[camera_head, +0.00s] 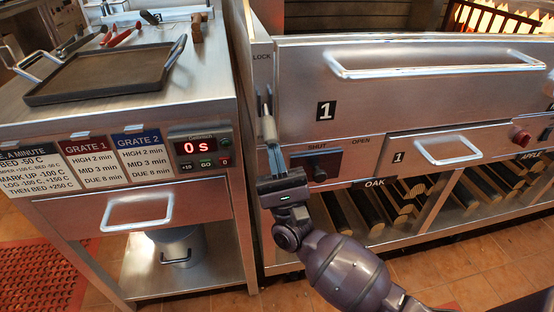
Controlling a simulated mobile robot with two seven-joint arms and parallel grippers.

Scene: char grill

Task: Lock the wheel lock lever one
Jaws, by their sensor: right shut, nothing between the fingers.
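The wheel lock lever (268,122) is a slim upright lever with a pale grip on the narrow left post of the grill, below the word LOCK. My right gripper (273,145) is just below it, with its bluish fingers pointing up and closed together. The fingertips are at the lever's lower end; I cannot tell whether they touch it. Nothing shows between the fingers. My left gripper is not in view.
Wood logs lie below. A steel counter (210,90) with a tray (105,75) and timer (199,147) stands left.

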